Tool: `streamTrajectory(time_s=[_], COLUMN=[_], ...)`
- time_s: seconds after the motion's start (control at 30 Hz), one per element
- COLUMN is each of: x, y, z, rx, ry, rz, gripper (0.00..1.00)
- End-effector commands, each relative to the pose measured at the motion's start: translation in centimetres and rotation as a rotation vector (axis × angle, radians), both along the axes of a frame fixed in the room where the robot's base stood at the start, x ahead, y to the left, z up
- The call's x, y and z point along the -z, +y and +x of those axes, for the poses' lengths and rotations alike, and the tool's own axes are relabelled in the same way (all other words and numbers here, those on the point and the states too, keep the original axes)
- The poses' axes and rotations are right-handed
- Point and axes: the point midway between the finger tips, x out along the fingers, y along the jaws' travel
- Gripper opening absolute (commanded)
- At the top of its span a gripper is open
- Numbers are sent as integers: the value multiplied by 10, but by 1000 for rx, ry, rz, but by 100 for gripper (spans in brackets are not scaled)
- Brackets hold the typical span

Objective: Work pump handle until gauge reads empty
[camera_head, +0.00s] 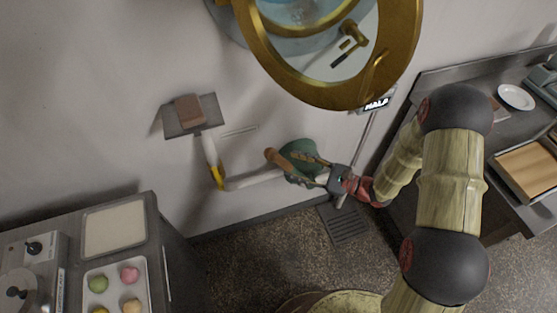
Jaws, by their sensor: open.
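The pump is a dark green rounded body (303,147) low on the wall, with a brown wooden handle (277,159) sticking out up and to the left. My gripper (292,167) reaches in from the right in front of the pump. Its jaws are open, with the lower end of the handle at or between the fingers; I cannot tell whether they touch it. The gauge (377,103) is a small sign under the porthole and reads "HALF". The fingers and wrist hide part of the pump.
A brass porthole ring (345,103) hangs open above. A grey shelf (174,124) with a brown block and a pipe with a yellow part (217,177) are left of the pump. Counters stand at left and right. A floor grate (344,224) lies below.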

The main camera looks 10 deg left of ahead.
Motion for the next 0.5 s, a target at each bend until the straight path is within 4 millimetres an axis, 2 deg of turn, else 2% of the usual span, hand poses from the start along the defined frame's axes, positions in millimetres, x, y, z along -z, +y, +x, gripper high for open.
streamTrajectory(time_s=[0.23,0.5], x=[2,1], y=[39,58], z=[5,9], rx=[-5,-2], ry=[1,1], rz=[-1,-1], gripper=[42,42])
